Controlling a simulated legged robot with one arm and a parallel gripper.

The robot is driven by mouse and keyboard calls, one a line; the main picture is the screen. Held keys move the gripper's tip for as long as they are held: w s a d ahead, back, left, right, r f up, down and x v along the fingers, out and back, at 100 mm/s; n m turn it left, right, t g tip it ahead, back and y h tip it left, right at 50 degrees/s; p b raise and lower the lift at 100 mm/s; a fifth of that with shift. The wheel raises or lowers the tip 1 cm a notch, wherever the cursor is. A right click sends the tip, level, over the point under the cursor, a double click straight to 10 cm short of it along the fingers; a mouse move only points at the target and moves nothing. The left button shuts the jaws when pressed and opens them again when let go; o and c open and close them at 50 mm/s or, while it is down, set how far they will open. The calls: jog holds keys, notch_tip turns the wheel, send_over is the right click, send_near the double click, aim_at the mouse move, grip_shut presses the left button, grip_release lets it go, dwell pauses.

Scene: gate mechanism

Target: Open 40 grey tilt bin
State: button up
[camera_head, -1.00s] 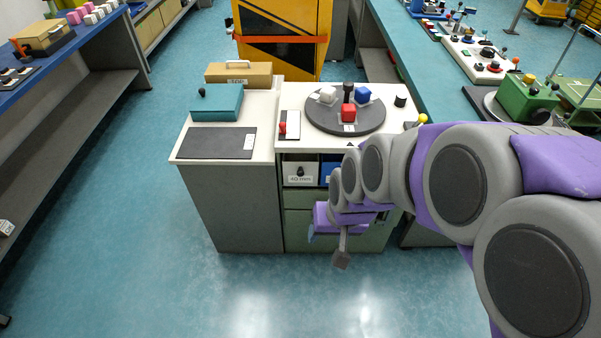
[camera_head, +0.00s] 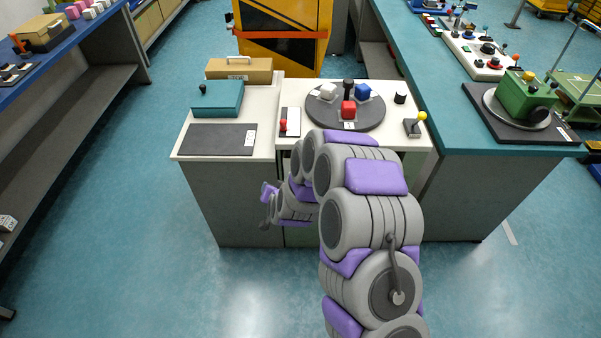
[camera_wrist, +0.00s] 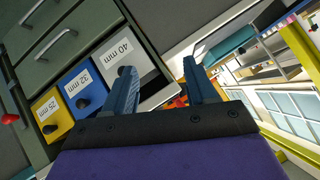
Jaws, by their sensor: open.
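The grey tilt bin (camera_wrist: 141,68), with a white label reading 40 mm, shows in the wrist view at the top centre. It sits at the end of a row, beside a blue bin (camera_wrist: 84,84) marked 32 mm and a yellow bin (camera_wrist: 52,112) marked 25 mm. My gripper (camera_wrist: 158,66) is open, with two blue-grey fingers apart and nothing seen between them. Its left finger overlaps the grey bin in the picture and partly covers its knob; I cannot tell whether they touch. In the head view my gripper (camera_head: 267,206) is at the cabinet front, and my arm hides the bins.
The white cabinet top (camera_head: 291,95) carries a turntable (camera_head: 325,115) with coloured blocks and a red-handled lever (camera_head: 283,126). Green drawers (camera_wrist: 62,35) with metal handles adjoin the bins. Open floor (camera_head: 120,230) lies to the left.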

jog(key=s+d+f+t+h+p, duration=0.1)
jog(key=d+f+t+h+p, duration=0.15)
jog(key=d+f+t, duration=0.65)
jog(key=w+g+b, duration=0.1)
jog(key=w+b, duration=0.3)
jog(key=w, duration=1.3)
jog(key=shift+a+f+h, duration=0.35)
jog(key=shift+a+f, duration=0.1)
jog(key=shift+s, duration=0.1)
jog(key=shift+c, duration=0.2)
grip_shut()
